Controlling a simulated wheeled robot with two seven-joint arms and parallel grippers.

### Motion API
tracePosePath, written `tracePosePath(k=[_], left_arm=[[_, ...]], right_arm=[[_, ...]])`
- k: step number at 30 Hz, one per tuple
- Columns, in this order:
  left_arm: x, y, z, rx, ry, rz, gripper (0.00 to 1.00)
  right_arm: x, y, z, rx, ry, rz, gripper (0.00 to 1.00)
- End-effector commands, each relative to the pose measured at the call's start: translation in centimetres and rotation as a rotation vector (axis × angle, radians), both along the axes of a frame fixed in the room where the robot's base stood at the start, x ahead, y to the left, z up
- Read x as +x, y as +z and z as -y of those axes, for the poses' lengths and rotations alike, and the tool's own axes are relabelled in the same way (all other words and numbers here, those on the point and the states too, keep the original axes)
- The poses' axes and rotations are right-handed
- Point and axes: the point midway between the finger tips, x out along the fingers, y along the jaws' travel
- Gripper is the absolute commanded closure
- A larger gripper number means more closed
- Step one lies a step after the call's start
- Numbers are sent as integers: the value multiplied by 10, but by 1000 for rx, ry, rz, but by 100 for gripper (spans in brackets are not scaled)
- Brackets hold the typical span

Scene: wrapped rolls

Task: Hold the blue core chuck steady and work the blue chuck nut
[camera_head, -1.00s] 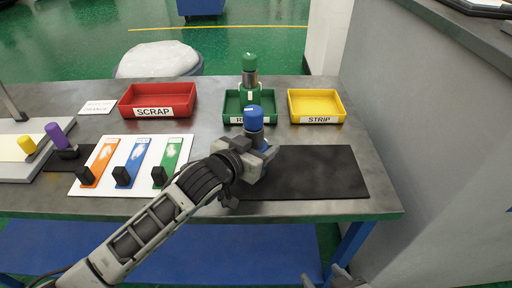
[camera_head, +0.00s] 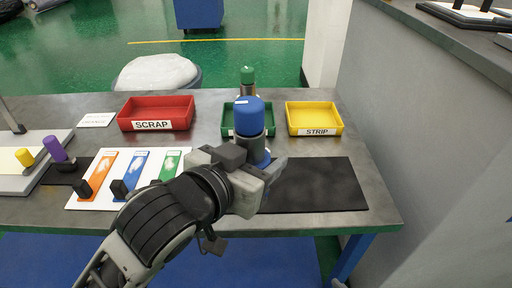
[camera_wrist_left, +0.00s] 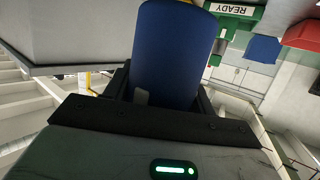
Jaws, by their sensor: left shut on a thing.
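The blue core chuck (camera_head: 256,148) stands upright in my left gripper (camera_head: 262,170), with a grey collar and a blue lower rim. The blue chuck nut (camera_head: 249,116) is the wide blue cap on top of it. My left gripper is shut on the chuck's lower part and holds it above the bench near the black mat. In the left wrist view the blue body (camera_wrist_left: 170,55) rises between the dark fingers (camera_wrist_left: 160,100). The fingers' exact contact is partly hidden. My right gripper does not show.
Behind are the red SCRAP tray (camera_head: 156,107), the green tray (camera_head: 227,122), partly hidden, and the yellow STRIP tray (camera_head: 315,114). A colour-striped board (camera_head: 105,198) lies left.

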Motion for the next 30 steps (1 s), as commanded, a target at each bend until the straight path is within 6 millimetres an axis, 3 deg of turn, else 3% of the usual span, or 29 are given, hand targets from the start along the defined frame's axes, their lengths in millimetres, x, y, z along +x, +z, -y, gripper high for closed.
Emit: tracePosePath(k=[6, 16, 30], left_arm=[[-13, 8, 0, -5, 0, 5, 88], [-13, 9, 0, -4, 0, 6, 88], [6, 9, 0, -3, 0, 6, 88]], right_arm=[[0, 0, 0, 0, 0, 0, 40], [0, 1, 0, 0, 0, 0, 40], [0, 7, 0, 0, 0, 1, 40]])
